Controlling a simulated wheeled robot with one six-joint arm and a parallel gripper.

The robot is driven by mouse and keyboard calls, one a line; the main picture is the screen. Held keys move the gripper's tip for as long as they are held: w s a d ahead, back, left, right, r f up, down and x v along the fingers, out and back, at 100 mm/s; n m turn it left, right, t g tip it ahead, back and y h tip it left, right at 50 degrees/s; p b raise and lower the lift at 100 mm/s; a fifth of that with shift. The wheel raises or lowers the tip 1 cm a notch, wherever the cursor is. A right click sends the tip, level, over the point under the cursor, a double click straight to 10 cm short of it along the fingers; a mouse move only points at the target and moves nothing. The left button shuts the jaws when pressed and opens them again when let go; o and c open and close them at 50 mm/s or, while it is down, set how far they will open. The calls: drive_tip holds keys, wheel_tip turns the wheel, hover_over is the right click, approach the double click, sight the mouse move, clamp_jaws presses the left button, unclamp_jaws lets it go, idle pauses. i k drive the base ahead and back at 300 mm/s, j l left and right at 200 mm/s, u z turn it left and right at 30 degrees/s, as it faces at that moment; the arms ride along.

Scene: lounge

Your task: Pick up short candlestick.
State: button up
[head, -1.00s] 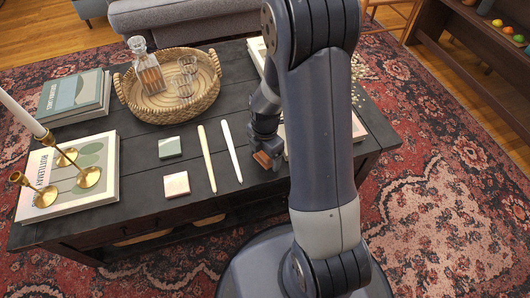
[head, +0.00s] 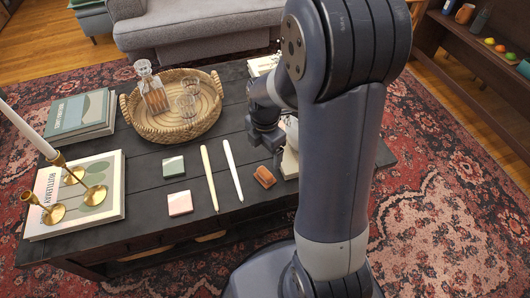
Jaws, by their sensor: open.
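The short brass candlestick (head: 44,210), with no candle in it, stands at the front left of a white book (head: 110,214) on the dark table. Beside it, a taller brass candlestick (head: 79,181) holds a long white candle (head: 25,127). My gripper (head: 266,147) is over the right part of the table, far to the right of the candlesticks. It is open and appears empty; my arm and the steep view hide part of its fingers.
A wicker tray (head: 150,133) with a decanter (head: 152,88) and glasses stands behind. Books (head: 80,115) are stacked at back left.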

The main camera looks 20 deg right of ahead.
sight(53, 214)
drive_tip(key=u, duration=1.8)
drive_tip(key=i+j+z, duration=0.4)
drive_tip(key=i+j, duration=0.2)
drive_tip(key=i+j+z, duration=0.2)
drive_tip(key=j, duration=0.35)
